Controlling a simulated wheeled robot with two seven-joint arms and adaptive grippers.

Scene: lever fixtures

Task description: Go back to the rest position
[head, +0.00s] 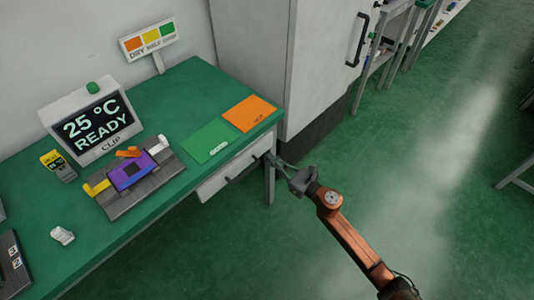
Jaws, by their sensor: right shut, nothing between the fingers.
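My right gripper (283,164) is shut and empty, beside the right front corner of the green table (120,243). Its fingertips are close to the right end of the white drawer front (235,168); I cannot tell whether they touch it. My orange right arm comes in from the lower right. My left gripper is not in view. A purple device with levers (135,171) sits on a grey base on the table, with a yellow lever at its left and an orange piece on top.
A display reading "25 °C READY" (97,122) stands at the back. A green card (208,141) and an orange card (249,113) lie near the right edge. A white cabinet (318,60) stands behind the table. The floor to the right (430,180) is open.

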